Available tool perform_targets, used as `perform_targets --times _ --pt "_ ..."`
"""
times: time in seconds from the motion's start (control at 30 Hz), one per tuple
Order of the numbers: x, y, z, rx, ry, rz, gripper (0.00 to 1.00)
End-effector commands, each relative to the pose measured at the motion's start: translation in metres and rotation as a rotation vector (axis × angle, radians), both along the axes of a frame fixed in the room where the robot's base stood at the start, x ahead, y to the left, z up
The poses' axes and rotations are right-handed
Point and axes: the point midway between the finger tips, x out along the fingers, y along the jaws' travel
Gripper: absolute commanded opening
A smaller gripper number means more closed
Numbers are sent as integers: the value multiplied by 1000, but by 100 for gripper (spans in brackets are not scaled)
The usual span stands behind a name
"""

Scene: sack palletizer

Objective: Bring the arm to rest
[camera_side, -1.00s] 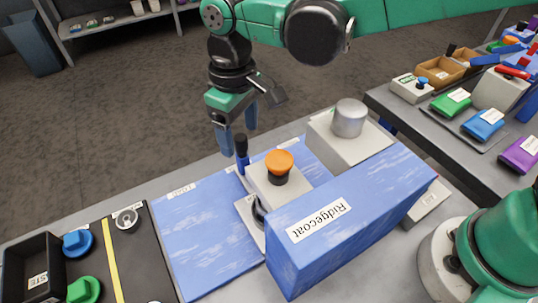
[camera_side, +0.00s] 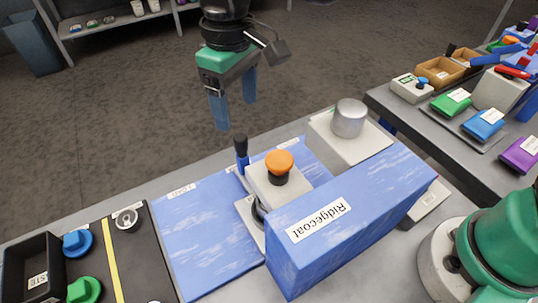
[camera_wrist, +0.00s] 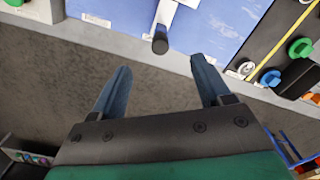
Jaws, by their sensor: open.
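My gripper (camera_side: 235,112) hangs in the air above and behind the far edge of the work table in the side view. Its two blue fingers are apart with nothing between them. In the wrist view my gripper (camera_wrist: 160,80) also shows two spread, empty fingers, with floor and the table edge beyond them. The nearest thing to the fingers is a device with a black-tipped blue lever (camera_side: 241,152) and an orange knob (camera_side: 279,162). The fingers are apart from it. The lever's dark tip also shows in the wrist view (camera_wrist: 160,43).
A blue box labelled Ridgecoat (camera_side: 345,222) stands at the table's front. Behind it is a pale block with a grey cylinder (camera_side: 349,118). A blue mat (camera_side: 205,240) and black tray (camera_side: 32,268) lie left. A side bench (camera_side: 455,128) holds small sacks. Air around my gripper is clear.

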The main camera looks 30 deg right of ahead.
Motion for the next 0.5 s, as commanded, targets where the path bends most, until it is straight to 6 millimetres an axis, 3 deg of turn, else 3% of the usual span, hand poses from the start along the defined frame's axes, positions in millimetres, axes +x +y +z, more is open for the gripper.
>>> perform_targets --times 0.3,0.37,0.5 --pt "0 -4 2 5 -9 -8 71" --pt "1 -13 4 15 -26 -26 71" --pt "-1 -53 14 62 -117 -106 71"
